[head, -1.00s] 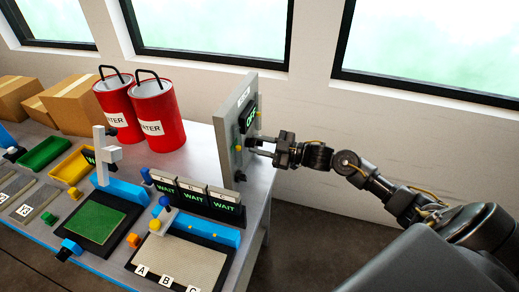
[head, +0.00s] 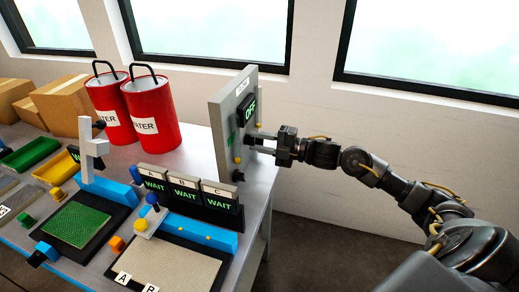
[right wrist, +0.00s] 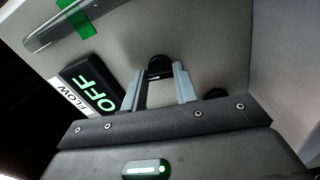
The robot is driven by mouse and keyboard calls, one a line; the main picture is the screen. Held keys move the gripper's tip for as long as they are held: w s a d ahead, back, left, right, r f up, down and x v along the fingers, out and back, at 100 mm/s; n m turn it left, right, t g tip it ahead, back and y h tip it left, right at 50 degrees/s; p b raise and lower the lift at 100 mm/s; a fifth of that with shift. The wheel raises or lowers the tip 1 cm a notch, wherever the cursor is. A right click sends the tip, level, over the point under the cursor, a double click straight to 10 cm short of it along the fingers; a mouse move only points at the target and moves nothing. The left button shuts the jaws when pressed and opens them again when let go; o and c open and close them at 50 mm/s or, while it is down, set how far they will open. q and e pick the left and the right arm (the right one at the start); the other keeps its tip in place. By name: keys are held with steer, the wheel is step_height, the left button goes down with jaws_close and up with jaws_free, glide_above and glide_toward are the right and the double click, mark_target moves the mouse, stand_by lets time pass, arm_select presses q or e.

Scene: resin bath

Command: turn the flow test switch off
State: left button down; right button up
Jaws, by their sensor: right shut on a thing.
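The grey upright panel (head: 222,135) stands at the right end of the table. Its black display (head: 249,110) reads OFF in green. In the right wrist view the display (right wrist: 91,84) also reads OFF, with a white FLOW label (right wrist: 73,101) beside it. My right gripper (head: 255,142) reaches the panel from the right, below the display. In the right wrist view its two grey fingers (right wrist: 160,85) are either side of a black switch knob (right wrist: 160,66) on the panel, and it is shut on this knob. The knob's far side is hidden. My left gripper is not in view.
Two red water cans (head: 152,112) stand left of the panel. Several WAIT displays (head: 186,190), a beige mat (head: 175,268) and a green pad (head: 77,225) are on the table. Cardboard boxes (head: 65,103) are at the back left. Floor right of the table is clear.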

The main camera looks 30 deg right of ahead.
arm_select(q)
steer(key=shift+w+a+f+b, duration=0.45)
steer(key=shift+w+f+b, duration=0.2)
steer(key=shift+b, duration=0.1)
arm_select(e)
steer(key=shift+n, duration=1)
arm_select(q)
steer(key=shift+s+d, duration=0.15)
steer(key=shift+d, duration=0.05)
arm_select(e)
steer(key=o, duration=1)
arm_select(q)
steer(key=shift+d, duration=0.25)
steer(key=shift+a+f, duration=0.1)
arm_select(e)
steer(key=shift+s, duration=0.1)
